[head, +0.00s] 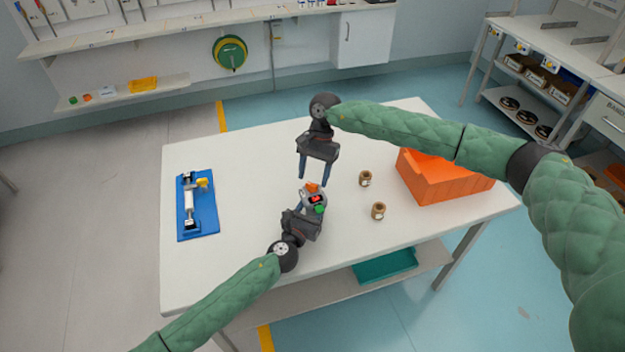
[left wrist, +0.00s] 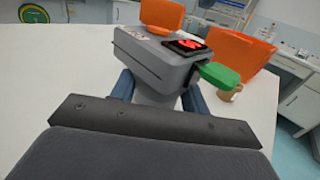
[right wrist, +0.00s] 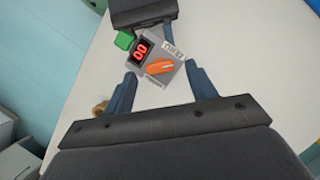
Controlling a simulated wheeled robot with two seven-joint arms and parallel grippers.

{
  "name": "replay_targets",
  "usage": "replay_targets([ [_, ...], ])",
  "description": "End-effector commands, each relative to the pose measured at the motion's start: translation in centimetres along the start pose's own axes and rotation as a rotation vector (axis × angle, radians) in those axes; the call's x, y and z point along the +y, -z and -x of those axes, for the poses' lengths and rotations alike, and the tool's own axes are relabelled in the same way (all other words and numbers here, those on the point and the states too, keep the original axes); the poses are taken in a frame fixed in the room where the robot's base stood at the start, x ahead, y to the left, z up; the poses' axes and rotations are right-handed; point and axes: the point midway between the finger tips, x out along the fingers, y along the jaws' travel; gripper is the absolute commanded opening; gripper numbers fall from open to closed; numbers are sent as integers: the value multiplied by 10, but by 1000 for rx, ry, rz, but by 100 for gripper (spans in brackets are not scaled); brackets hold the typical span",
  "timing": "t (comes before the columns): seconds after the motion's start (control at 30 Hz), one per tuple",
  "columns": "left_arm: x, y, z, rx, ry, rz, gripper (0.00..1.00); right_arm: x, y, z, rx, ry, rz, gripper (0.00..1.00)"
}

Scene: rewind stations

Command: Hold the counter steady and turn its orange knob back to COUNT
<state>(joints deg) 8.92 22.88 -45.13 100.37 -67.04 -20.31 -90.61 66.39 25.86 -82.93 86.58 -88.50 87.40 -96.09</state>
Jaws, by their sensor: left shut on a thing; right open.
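My left gripper (left wrist: 160,90) is shut on the counter's body from the front. My right gripper (right wrist: 162,72) is open and empty, its fingers pointing down above the counter, one on each side of the knob and apart from it.
A blue fixture (head: 210,213) with a yellow part lies at the table's left. Two small brown spools (head: 365,178) (head: 378,211) stand right of the counter. An orange bin (head: 440,183) sits at the right. The table between fixture and counter is clear.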

Motion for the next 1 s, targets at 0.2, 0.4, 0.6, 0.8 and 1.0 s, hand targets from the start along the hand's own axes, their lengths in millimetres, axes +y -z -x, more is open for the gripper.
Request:
replay_targets([
  [0.2,0,0,0,1,0,0,18,0,0,-18,-1,0,0,56],
  [0.4,0,0,0,1,0,0,18,0,0,-21,0,0,0,56],
  [0.6,0,0,0,1,0,0,18,0,0,-21,0,0,0,45],
  [0.8,0,0,0,1,0,0,18,0,0,-21,0,0,0,11],
  [1.0,0,0,0,1,0,0,18,0,0,-21,0,5,-13,11],
])
